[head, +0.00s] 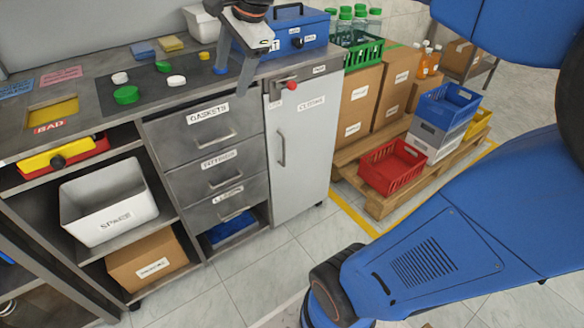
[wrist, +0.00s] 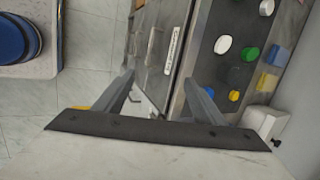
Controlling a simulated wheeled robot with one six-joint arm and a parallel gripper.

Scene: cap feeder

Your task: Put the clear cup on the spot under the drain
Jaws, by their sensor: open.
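I cannot make out a clear cup, a drain or a marked spot under one in either view. My gripper (head: 234,72) hangs over the front edge of the metal bench, above the gasket drawer unit. Its two fingers stand apart with nothing between them. In the wrist view, the open fingers (wrist: 159,84) point toward the drawer fronts and the floor beside them. Round caps lie on a dark mat (head: 146,91) on the bench, among them a green cap (head: 126,95) and a white cap (head: 177,81).
A blue toolbox (head: 296,31) and a white bin (head: 203,24) stand at the bench's back. Below are drawers (head: 205,125) and a closed grey cabinet door (head: 305,150). Right, a pallet holds cartons, a green bottle crate (head: 363,54) and a red crate (head: 392,166). The floor in front is clear.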

